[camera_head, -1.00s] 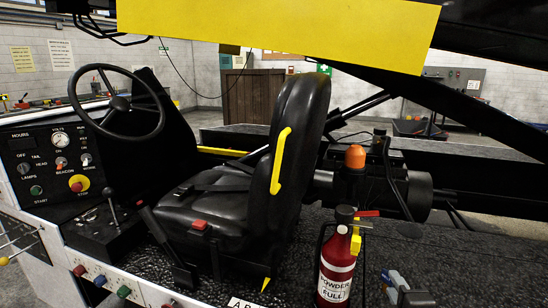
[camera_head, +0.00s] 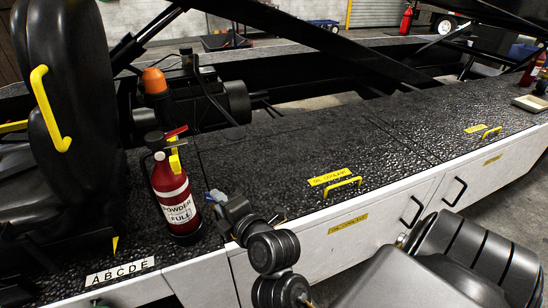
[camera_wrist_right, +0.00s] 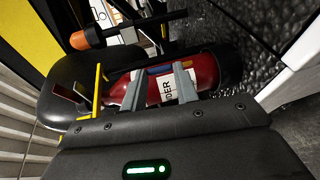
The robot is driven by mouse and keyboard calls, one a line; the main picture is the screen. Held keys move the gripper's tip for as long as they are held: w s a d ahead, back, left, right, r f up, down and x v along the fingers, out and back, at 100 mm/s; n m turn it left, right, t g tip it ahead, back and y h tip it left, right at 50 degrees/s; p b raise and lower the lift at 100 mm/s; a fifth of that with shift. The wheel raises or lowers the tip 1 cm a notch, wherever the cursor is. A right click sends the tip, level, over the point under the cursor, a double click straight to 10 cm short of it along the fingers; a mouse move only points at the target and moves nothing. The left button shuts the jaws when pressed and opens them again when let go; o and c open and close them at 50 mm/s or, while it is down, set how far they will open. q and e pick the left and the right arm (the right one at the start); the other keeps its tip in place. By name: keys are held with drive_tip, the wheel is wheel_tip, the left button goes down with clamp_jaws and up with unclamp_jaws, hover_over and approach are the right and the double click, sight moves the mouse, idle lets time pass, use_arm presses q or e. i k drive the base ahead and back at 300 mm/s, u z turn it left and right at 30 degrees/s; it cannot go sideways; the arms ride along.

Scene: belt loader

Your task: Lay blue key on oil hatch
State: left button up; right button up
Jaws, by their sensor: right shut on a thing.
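My right gripper (camera_head: 216,197) is low in the head view, just right of the red fire extinguisher (camera_head: 172,195). It is shut on a small blue thing, taken to be the blue key (camera_wrist_right: 162,69), which shows between its fingertips (camera_wrist_right: 158,82) in the wrist view. The key's shape is mostly hidden. The nearer hatch on the black deck has a yellow label reading roughly "OIL COOLER" (camera_head: 330,177) and a yellow handle (camera_head: 343,188). This hatch (camera_head: 290,165) is flat, closed and apparently bare, right of my gripper. My left gripper is out of view.
A second hatch area with a yellow label (camera_head: 474,128) and handle (camera_head: 492,132) lies farther right. A small tray (camera_head: 530,103) is at the far right. The black seat (camera_head: 85,110) and an orange-capped unit (camera_head: 155,81) stand left. The deck between is clear.

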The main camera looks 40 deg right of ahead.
sight(256, 179)
drive_tip(key=z, duration=2)
drive_tip(key=k, duration=1.15)
drive_tip(key=u, duration=1.45)
drive_tip(key=i, duration=0.5)
